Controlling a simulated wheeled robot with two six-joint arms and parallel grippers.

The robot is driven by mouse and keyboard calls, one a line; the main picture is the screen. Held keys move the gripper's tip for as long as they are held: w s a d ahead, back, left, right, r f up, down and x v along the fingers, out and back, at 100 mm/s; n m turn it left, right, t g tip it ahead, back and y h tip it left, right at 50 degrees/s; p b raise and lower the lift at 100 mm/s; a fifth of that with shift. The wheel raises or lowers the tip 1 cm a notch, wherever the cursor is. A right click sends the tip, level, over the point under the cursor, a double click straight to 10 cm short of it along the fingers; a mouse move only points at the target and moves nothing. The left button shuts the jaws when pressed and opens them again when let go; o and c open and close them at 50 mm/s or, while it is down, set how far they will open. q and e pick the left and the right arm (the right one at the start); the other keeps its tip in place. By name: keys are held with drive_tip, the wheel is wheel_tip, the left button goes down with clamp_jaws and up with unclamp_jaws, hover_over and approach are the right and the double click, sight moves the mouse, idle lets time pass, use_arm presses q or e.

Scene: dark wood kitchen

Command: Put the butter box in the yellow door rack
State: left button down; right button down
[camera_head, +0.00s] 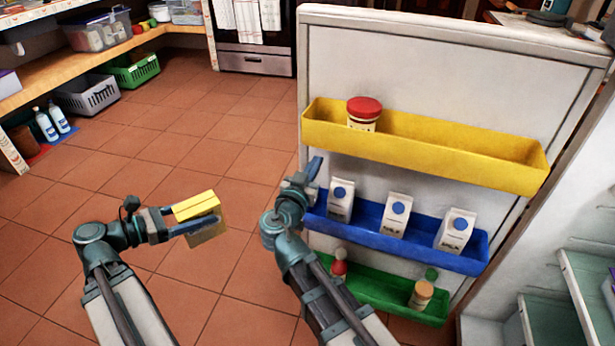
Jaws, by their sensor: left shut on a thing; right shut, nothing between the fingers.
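The butter box (207,213) is a small yellow block, held in the air over the tiled floor. My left gripper (190,220) is shut on it, to the left of the open fridge door. The yellow door rack (430,150) is the top rack on the door, with a red-lidded jar (364,114) at its left end. The rest of that rack looks empty. My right gripper (314,172) is shut and empty, just in front of the left end of the blue rack, below the yellow rack.
The blue rack (380,240) holds three milk cartons (398,215). The green rack (385,295) below holds bottles and a jar (420,294). Fridge shelves (585,285) are at the right. Wooden shelving with baskets (88,95) stands at the left. The floor between is clear.

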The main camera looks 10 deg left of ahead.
drive_tip(key=shift+w+d, duration=0.15)
drive_tip(key=shift+w, duration=1.05)
drive_tip(key=shift+w+d, duration=0.15)
drive_tip(key=shift+w, duration=1)
